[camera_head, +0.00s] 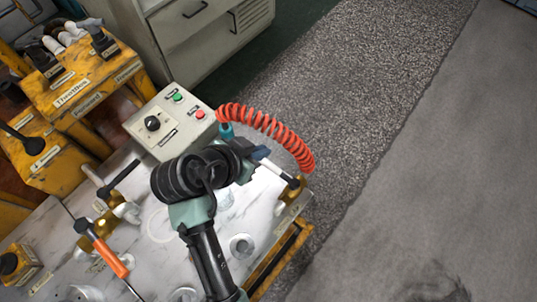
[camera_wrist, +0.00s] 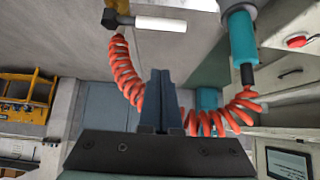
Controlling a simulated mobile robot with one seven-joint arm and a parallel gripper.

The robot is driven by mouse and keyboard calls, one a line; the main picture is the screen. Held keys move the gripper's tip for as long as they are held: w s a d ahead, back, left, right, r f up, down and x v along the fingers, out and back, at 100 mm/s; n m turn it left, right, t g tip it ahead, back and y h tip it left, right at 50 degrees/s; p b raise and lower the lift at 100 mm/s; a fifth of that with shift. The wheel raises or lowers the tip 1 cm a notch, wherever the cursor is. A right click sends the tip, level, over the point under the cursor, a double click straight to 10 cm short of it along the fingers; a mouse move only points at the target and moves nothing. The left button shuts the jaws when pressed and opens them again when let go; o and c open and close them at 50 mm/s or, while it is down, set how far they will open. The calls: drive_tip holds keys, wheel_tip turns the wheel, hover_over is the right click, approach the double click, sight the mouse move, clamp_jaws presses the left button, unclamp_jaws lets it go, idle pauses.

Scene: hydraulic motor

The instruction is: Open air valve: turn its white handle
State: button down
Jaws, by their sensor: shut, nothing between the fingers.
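The air valve's white handle (camera_head: 277,171) shows in the head view at the right corner of the worktop. In the wrist view the white handle (camera_wrist: 161,23) lies level near the top, running right from a dark joint (camera_wrist: 117,19). My gripper (camera_wrist: 161,75) points up the wrist picture with its two dark fingers shut and empty. The fingertips appear below the white handle there, with a gap between them. In the head view my gripper (camera_head: 259,154) is close to the handle's upper left end and partly hidden by my wrist. Whether it touches the handle is unclear.
A coiled red hose (camera_head: 272,124) loops behind my gripper; it also surrounds the fingers in the wrist view (camera_wrist: 127,72). A control box (camera_head: 172,121) with buttons stands to the left. An orange-handled lever (camera_head: 108,257) is at the worktop's left. The floor at right is clear.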

sight(276, 171)
drive_tip(key=f, duration=0.2)
drive_tip(key=w+d+f, duration=0.1)
drive_tip(key=f, duration=0.2)
drive_tip(key=w+f, duration=0.1)
drive_tip(key=f, duration=0.2)
drive_tip(key=shift+w+d, duration=0.2)
drive_tip(key=shift+d, duration=0.15)
